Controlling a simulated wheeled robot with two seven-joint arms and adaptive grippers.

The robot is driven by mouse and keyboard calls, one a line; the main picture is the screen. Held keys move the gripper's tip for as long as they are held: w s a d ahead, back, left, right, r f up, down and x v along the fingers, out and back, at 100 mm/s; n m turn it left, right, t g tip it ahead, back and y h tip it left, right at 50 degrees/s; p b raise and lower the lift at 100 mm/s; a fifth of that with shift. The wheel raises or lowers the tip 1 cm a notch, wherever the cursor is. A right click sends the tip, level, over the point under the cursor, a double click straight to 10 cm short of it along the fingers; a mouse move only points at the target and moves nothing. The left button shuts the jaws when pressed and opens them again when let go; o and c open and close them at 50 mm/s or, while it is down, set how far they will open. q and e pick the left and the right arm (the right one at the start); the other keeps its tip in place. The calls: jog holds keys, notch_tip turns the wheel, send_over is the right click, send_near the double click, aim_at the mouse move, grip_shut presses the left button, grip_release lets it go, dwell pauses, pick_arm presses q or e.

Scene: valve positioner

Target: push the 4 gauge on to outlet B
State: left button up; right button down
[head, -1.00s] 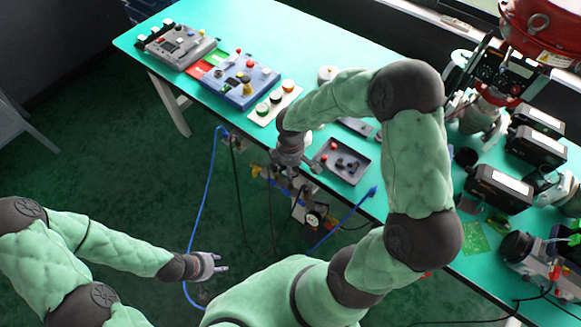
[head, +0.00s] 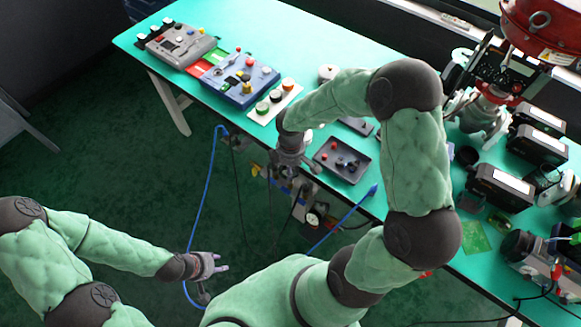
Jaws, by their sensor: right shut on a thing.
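My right gripper (head: 292,172) is at the front edge of the table, just left of the dark tray, pointing down. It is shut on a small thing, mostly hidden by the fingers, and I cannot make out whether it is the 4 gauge. Below the table edge is a rig with several fittings (head: 284,184) and a round dark gauge with a pale face (head: 316,212). Outlet B cannot be told apart at this size, and no marking is readable. My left gripper (head: 219,262) is open and empty, low over the floor at the left.
A dark tray (head: 352,178) with small loose parts lies on the green table (head: 335,95). Control boxes (head: 240,85) and a button panel (head: 275,103) stand further left. Instruments (head: 500,187) crowd the right side. A blue hose (head: 199,215) hangs before the table.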

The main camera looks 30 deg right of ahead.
jog(key=shift+f, duration=0.2)
jog(key=c, duration=0.9)
grip_release()
notch_tip(320, 180, up, 12)
jog(key=shift+w+r, duration=0.1)
